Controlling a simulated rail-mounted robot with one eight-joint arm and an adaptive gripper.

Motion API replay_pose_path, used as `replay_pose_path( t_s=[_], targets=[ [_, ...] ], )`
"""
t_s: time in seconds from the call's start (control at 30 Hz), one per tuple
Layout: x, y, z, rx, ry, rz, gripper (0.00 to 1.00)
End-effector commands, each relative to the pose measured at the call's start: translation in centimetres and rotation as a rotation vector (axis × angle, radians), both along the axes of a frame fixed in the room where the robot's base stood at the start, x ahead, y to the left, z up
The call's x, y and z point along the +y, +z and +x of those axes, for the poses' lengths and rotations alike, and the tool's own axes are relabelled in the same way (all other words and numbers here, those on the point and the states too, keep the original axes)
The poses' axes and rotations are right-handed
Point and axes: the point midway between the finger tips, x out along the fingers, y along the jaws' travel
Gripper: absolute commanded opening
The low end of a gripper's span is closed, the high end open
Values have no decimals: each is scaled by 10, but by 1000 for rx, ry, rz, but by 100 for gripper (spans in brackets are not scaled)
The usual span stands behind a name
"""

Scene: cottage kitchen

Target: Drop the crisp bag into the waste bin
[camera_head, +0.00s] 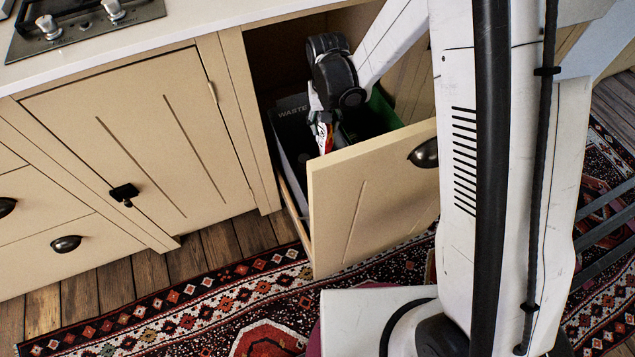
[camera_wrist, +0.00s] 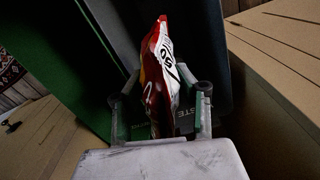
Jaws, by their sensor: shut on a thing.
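The crisp bag (camera_wrist: 158,75) is red and white with dark lettering. In the wrist view it stands between the two fingers of my gripper (camera_wrist: 160,105), which is shut on it. In the head view a small part of the bag (camera_head: 323,137) shows below my wrist, at the opening of the grey waste bin (camera_head: 291,118) marked "WASTE". The bin sits in a pulled-out cabinet drawer. My gripper (camera_head: 327,125) is over the bin, partly hidden by my arm. Whether the bag's lower end is below the bin's rim cannot be told.
A green bin (camera_head: 385,110) stands beside the waste bin in the same drawer. The drawer front (camera_head: 370,200) stands out over the rug. A counter with a hob (camera_head: 80,20) is above the closed cabinets at left.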

Motion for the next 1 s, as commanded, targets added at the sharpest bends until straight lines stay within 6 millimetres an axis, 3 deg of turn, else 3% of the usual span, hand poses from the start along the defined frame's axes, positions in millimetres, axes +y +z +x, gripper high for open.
replay_pose_path(
  t_s=[0.2,0.23,0.4,0.77,1.0],
  targets=[
    [0,0,0,0,0,0,23],
    [0,0,0,0,0,0,34],
    [0,0,0,0,0,0,54],
    [0,6,0,0,0,0,54],
    [0,40,0,0,0,0,54]
  ],
)
